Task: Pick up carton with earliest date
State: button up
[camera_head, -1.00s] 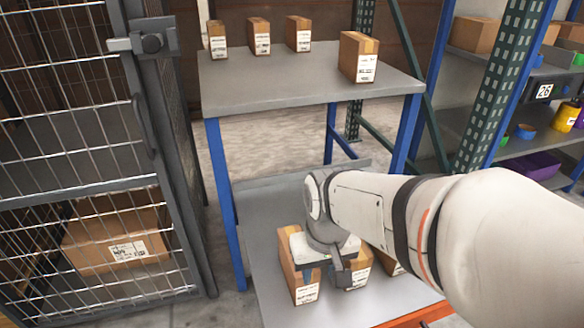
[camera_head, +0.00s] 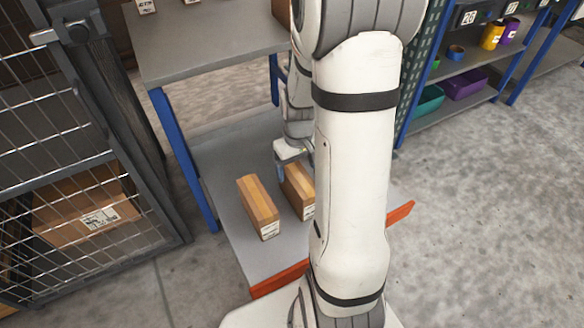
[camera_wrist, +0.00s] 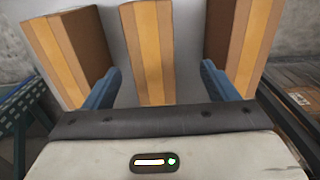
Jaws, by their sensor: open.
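Two cartons with tan tape show on the lower shelf in the head view: a left carton (camera_head: 258,207) and a middle carton (camera_head: 299,190) partly behind my arm. The wrist view shows three cartons: one at left (camera_wrist: 70,50), the middle one (camera_wrist: 153,50), and one at right (camera_wrist: 243,40). My gripper (camera_wrist: 162,82) is open, its blue fingers on either side of the middle carton's near end, with gaps visible. In the head view my gripper (camera_head: 287,165) is mostly hidden by my arm. White labels show, but no date is legible.
The upper grey table (camera_head: 190,55) holds more cartons, such as one at its right (camera_head: 281,10), cut by the frame. A mesh cage (camera_head: 60,130) with a large box (camera_head: 85,212) stands at left. An orange edge beam (camera_head: 280,279) fronts the lower shelf.

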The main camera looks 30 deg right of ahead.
aim_at(299, 177)
jog(key=shift+w+d+f, duration=0.1)
jog(key=shift+d+f, duration=0.1)
jog(key=shift+d, duration=0.15)
jog(key=f+b, duration=0.1)
jog(key=f, duration=0.1)
jog(key=f+b, duration=0.1)
jog(key=f, duration=0.2)
jog(key=f+b, duration=0.1)
jog(key=f, duration=0.2)
jog(key=shift+w+d+b, duration=0.2)
jog(key=shift+w+b, duration=0.15)
jog(key=shift+w, duration=0.05)
jog(key=shift+r, duration=0.1)
jog(key=c, duration=1.4)
